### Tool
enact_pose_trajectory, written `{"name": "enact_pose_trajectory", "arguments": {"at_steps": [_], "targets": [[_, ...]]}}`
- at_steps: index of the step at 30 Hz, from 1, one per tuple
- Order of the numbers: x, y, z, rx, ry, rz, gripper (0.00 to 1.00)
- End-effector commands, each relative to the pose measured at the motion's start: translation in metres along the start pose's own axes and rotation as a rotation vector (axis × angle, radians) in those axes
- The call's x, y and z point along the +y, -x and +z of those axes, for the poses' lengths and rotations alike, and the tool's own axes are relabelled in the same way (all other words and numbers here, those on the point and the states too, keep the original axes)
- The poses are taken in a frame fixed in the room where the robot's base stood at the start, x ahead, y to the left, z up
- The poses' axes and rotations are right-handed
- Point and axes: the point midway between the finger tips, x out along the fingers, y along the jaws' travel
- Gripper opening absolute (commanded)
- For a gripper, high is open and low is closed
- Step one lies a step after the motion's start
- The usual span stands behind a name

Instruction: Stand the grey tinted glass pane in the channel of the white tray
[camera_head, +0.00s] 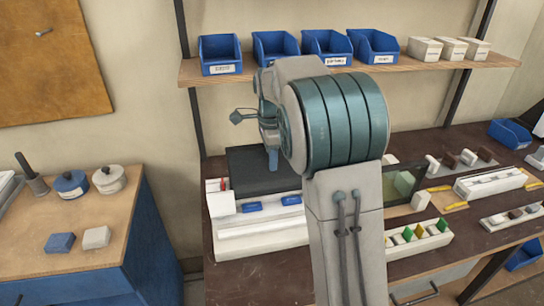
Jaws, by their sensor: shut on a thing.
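The grey tinted glass pane (246,172) appears as a dark panel behind the long white tray (262,230), left of my arm. Its right part is hidden by my arm. My gripper (272,160) points down at the pane's upper middle. Only one bluish finger shows clearly, over the pane's face, and it is shut on the pane. The tray lies on the dark bench and carries two small blue blocks (251,207) on its far side. I cannot tell whether the pane's lower edge touches the tray. The channel itself is not clear from here.
A greenish pane (404,184) with a dark edge stands right of my arm. White trays with small parts (420,238) and a slotted white block (490,182) fill the bench's right. A shelf with blue bins (220,55) hangs behind. A wooden-topped cabinet (85,225) stands left.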

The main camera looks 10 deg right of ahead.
Motion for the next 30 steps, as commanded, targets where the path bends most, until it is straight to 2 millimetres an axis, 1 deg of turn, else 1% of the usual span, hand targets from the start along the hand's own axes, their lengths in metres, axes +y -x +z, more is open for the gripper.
{"name": "enact_pose_trajectory", "arguments": {"at_steps": [30], "targets": [[0.000,-0.028,0.000,0.000,0.000,-0.002,0.00]]}}
